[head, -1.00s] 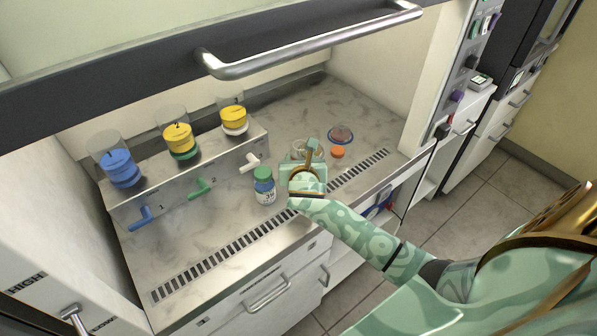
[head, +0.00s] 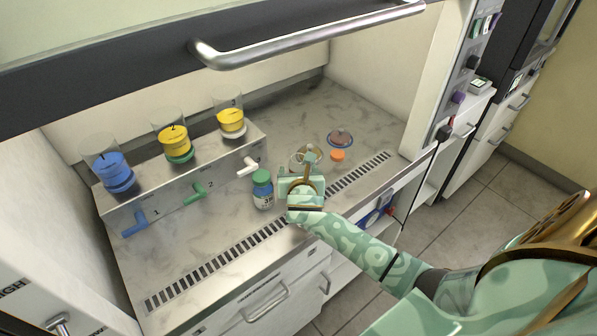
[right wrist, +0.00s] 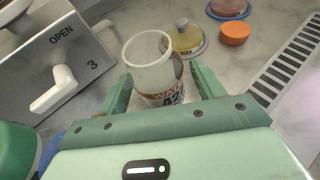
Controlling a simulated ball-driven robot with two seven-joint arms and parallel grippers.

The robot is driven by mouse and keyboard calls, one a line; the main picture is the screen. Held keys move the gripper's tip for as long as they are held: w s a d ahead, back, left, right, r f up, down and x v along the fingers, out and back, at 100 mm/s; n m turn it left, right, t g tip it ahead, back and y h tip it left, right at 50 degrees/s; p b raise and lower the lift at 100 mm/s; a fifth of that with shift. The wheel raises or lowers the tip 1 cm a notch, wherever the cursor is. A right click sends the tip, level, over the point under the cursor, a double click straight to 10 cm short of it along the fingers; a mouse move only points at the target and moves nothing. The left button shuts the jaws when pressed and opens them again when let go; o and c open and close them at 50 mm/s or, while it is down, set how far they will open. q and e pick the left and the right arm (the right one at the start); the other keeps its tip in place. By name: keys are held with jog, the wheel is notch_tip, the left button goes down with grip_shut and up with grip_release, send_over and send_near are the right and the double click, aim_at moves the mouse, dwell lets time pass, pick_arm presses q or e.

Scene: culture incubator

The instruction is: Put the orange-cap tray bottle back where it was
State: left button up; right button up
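An uncapped clear bottle (right wrist: 150,58) with a red-and-black lettered label stands between the fingers of my right gripper (right wrist: 161,78) in the right wrist view. Both fingers lie close against its sides, and it looks held. Its base is hidden behind the gripper. The orange cap (head: 337,155) lies apart on the worktop, and it also shows in the right wrist view (right wrist: 235,34). In the head view my right gripper (head: 305,160) is low over the worktop, beside the green-cap bottle (head: 262,190), and hides most of the held bottle. My left gripper is out of view.
A valve block (head: 180,190) carries blue and yellow containers at the left. A lidded yellowish dish (right wrist: 185,40) sits just behind the bottle. A reddish round dish (head: 340,137) lies behind the cap. A slotted vent (head: 245,240) runs along the front; the front-left worktop is clear.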

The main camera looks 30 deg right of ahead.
jog(key=shift+r, duration=0.2)
jog(key=p+v, duration=0.3)
jog(key=v, duration=0.8)
jog(key=shift+a+p, duration=0.15)
jog(key=shift+p, duration=0.25)
jog(key=shift+s+a+r, duration=0.15)
jog(key=shift+s, duration=0.2)
